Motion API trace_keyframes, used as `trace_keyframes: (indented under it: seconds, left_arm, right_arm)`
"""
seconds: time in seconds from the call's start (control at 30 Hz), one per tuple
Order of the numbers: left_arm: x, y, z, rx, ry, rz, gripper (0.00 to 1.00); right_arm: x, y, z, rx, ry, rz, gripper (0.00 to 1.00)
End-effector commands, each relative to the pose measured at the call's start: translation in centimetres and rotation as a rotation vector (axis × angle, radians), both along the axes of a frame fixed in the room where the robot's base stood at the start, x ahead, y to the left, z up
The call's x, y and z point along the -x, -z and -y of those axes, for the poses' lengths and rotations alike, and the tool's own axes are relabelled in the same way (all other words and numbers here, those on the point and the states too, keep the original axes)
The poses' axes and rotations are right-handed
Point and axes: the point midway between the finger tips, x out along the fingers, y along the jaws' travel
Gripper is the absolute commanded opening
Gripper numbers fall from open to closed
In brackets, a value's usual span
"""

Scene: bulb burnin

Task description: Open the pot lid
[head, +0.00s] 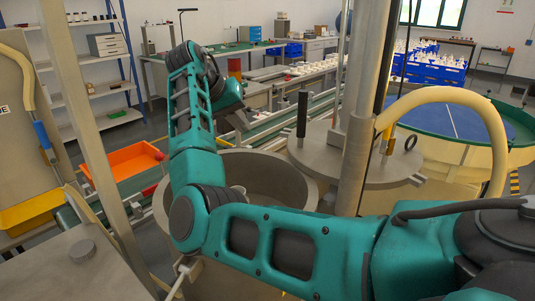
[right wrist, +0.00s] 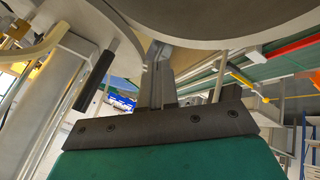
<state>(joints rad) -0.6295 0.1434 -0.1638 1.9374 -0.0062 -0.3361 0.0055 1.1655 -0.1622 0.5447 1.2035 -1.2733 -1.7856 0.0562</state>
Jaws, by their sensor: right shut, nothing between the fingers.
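The grey metal pot (head: 295,180) stands in the middle of the head view, partly hidden behind my right arm. Its mouth is largely uncovered. The round grey lid (head: 340,160) lies to the right of the mouth, beside a vertical metal column. A black upright handle (head: 302,114) stands at the lid's left edge; it also shows in the right wrist view (right wrist: 95,81). My right gripper (head: 243,124) is shut and empty, left of the handle and apart from it. In the right wrist view its fingers (right wrist: 159,75) are together. My left gripper is not in view.
A metal column (head: 361,110) and a curved yellow hose (head: 455,95) stand close right of the pot. An orange tray (head: 130,160) is at the left. A green round table (head: 470,130) with blue crates (head: 435,68) behind it is at the right.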

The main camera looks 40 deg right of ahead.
Motion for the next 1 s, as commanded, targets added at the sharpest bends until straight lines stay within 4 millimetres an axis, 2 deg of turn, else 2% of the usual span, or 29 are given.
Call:
trace_keyframes:
  seconds: [0.03, 0.17, 0.27, 0.63, 0.8, 1.0]
  left_arm:
    - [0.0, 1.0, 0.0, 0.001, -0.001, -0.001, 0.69]
    - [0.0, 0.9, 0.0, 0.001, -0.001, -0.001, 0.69]
    - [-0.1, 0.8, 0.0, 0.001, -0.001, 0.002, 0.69]
    - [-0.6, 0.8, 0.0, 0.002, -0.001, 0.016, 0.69]
    - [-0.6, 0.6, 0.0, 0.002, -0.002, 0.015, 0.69]
    - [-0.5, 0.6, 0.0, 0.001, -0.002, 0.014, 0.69]
  right_arm:
    - [0.1, 0.3, 0.5, -0.001, 0.02, 0.001, 0.0]
    - [0.2, 0.5, 1.3, -0.004, 0.036, -0.001, 0.0]
    - [0.3, 1.6, 2.1, -0.004, 0.036, -0.002, 0.0]
    - [0.6, 7.9, 6.8, -0.004, 0.033, -0.002, 0.0]
    - [2.3, 7.8, 8.6, -0.003, 0.035, 0.002, 0.0]
    - [3.2, 7.8, 9.6, -0.002, 0.033, 0.001, 0.0]
